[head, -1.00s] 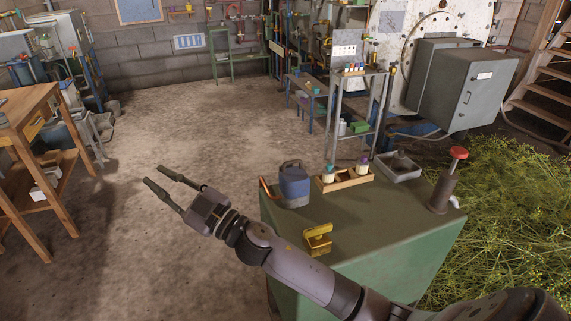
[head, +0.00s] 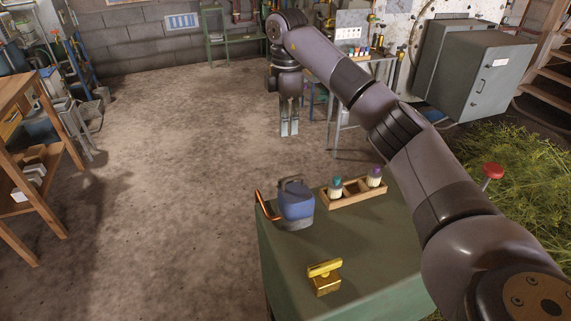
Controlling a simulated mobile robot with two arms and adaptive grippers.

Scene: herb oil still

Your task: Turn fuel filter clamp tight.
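A blue canister (head: 296,203) with a dark top and a copper-coloured pipe (head: 267,206) on its left stands at the left edge of the green bench top. A yellow clamp-like piece (head: 324,276), a bar over a small block, sits nearer the front of the bench. I cannot tell for sure which is the fuel filter clamp. My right gripper (head: 289,133) hangs beyond the bench's far left side, pointing down, apart from both. Its two fingers show a gap and hold nothing. My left gripper is not in view.
A red knob (head: 493,171) shows at the right, by the piled plants (head: 520,190). My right arm crosses over the bench's right part and hides some of it.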

